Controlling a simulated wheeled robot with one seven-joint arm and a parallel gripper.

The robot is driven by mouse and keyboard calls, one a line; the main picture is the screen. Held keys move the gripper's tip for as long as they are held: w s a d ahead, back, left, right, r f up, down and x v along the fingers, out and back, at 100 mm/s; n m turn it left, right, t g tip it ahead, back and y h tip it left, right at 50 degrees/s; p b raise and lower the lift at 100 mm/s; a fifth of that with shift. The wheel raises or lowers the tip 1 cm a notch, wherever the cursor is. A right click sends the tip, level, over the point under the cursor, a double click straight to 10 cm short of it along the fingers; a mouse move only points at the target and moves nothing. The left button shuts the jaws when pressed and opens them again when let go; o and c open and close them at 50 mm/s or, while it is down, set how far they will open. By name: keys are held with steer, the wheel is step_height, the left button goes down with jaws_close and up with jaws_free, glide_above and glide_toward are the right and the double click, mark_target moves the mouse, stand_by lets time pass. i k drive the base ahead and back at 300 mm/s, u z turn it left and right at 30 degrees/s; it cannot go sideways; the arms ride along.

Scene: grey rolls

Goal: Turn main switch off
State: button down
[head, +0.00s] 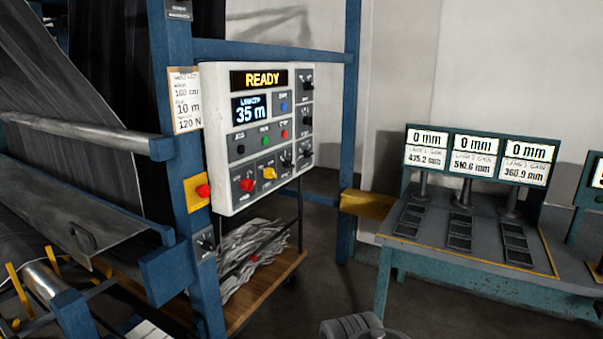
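A white control panel (222,150) on a blue frame has a lit "READY" display (259,79) and a "35 m" screen (251,107). Its lower row holds a red knob (247,185), a yellow knob (269,173) and a black knob (287,163). Black switches run down its right side. Below the panel, a small grey switch box (205,243) with a dark rotary handle sits on the blue post. Labels are too small to read, so I cannot tell which is the main switch. My gripper is not visible; a grey rounded part of my arm shows at the bottom edge.
A red button on a yellow plate (196,187) sits just above the switch box. Rollers with grey fabric (62,85) stand left. A wooden cart (262,300) with grey scraps is under the panel. A teal table (420,258) with gauges stands right. Some floor between is clear.

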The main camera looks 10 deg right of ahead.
mark_target(247, 185)
steer(key=u, duration=0.05)
steer(key=k, duration=0.4)
steer(key=z, duration=0.75)
steer(key=i, duration=0.75)
steer(key=u, duration=2.15)
